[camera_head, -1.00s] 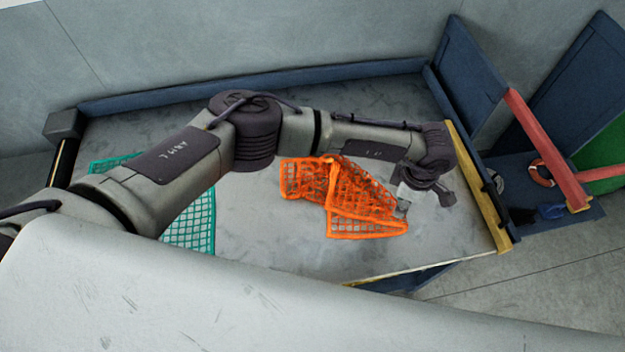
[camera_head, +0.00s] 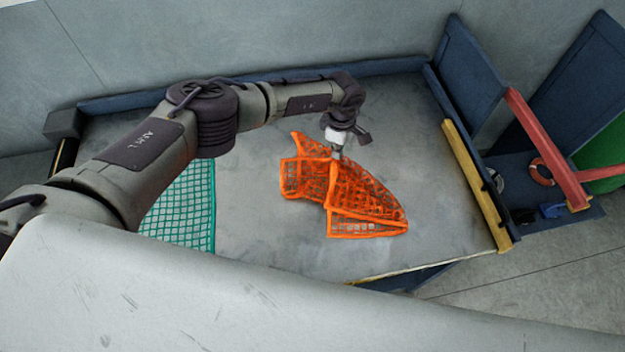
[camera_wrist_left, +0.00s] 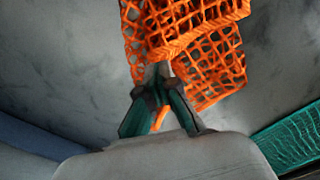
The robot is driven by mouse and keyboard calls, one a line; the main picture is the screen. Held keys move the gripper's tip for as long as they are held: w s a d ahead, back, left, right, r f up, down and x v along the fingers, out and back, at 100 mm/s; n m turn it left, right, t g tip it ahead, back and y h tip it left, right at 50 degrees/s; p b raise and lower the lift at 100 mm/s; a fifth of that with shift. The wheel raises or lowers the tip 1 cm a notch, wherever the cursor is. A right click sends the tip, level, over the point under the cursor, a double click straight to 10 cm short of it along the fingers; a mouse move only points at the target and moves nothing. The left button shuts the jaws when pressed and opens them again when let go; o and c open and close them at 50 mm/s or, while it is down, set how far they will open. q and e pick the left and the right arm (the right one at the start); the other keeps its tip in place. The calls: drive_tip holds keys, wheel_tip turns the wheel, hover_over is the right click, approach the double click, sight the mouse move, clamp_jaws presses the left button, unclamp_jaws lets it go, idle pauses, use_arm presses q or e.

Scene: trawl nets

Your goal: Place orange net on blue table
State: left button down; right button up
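The orange net (camera_head: 365,200) lies folded on a large grey surface with blue rails (camera_head: 260,220). My left gripper (camera_head: 337,153) is at the net's raised ridge. In the left wrist view the net (camera_wrist_left: 200,45) fills the upper middle. There, my left gripper's fingertips (camera_wrist_left: 158,72) come together at the net's edge, with an orange strand between the fingers. The fingers look shut on it. A dark blue table-like surface (camera_head: 578,218) stands low beyond the right end of the grey one. My right gripper is not in view.
A teal net (camera_head: 185,210) lies at the left of the grey surface. A yellow bar (camera_head: 475,185), upright blue panel (camera_head: 470,75) and red beam (camera_head: 545,145) edge its right end. An orange-and-white ring (camera_head: 541,172) is on the blue surface.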

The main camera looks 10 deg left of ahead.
sight(336, 171)
use_arm(q)
drive_tip(key=shift+s+d+f, duration=0.1)
drive_tip(key=shift+d+f, duration=0.05)
drive_tip(key=shift+f, duration=1.25)
wheel_tip(336, 171, down, 4)
drive_tip(key=b, duration=0.4)
drive_tip(key=shift+r, duration=0.2)
wheel_tip(336, 171, up, 9)
drive_tip(key=p, duration=0.6)
drive_tip(key=shift+r+p, duration=0.2)
drive_tip(key=shift+p, duration=0.15)
drive_tip(key=shift+f, duration=0.1)
